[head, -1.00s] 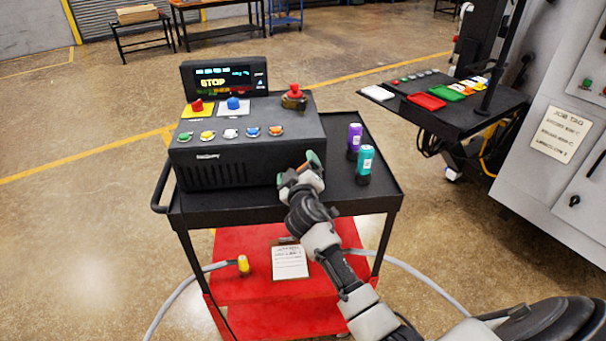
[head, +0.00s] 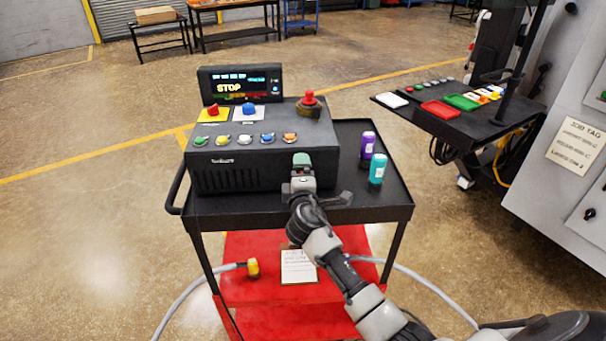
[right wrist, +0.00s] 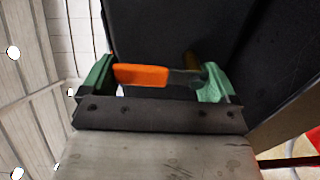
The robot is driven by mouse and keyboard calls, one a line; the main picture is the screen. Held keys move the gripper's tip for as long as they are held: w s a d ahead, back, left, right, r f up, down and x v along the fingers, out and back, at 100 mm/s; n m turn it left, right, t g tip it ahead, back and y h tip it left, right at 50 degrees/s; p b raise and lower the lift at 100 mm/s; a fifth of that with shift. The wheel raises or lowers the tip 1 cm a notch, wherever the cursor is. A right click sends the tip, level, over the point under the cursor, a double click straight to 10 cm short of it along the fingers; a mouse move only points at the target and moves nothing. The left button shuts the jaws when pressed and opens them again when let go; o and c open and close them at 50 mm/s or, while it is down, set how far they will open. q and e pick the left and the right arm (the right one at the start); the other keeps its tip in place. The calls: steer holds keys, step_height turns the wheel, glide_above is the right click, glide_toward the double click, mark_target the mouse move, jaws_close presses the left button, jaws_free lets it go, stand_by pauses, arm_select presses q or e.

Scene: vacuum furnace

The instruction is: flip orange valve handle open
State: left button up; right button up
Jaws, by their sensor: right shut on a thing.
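The orange valve handle (right wrist: 141,75) shows in the right wrist view, lying lengthwise between the two green fingertips of my right gripper (right wrist: 158,79). Its darker end reaches the right fingertip, and a dull yellow piece (right wrist: 192,62) sits just behind it, against a dark face. My right gripper is shut on the handle. In the head view the right gripper (head: 301,162) is at the front right of the black control box (head: 235,178) and hides the handle. My left gripper is not in view.
The box stands on a black-topped cart (head: 375,207) with a red lower shelf. A purple bottle (head: 367,146) and a teal bottle (head: 376,172) stand close to the right of my gripper. A red knob (head: 309,98) and a screen (head: 239,84) rise above the box.

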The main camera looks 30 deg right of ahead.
steer(key=shift+a+n, duration=0.1)
steer(key=shift+n, duration=0.3)
steer(key=o, duration=1)
steer(key=shift+a, duration=0.1)
steer(key=b+v, duration=0.2)
steer(key=v, duration=0.8)
steer(key=shift+s, duration=0.35)
steer(key=shift+a, duration=0.1)
